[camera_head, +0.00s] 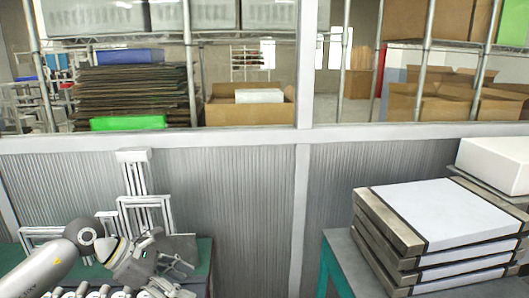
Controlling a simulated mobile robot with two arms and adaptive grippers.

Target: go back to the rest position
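My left arm comes in from the lower left, and its gripper (174,277) is low over the green-topped table at the left. The gripper is seen at an angle against grey metal parts, so I cannot tell whether its fingers are apart or closed. No held object is clear there. My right arm and gripper are not in view. Several small pale, rounded things (85,293) lie along the bottom edge below the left arm, cut off by the frame. I cannot tell whether they are film reels.
The green table (203,254) carries a grey metal frame (134,180). At the right, a stack of white-topped, dark-edged slabs (440,208) stands on another green table (335,270), with a white block (497,163) behind. A gap separates the tables. A ribbed wall (235,200) closes the back.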

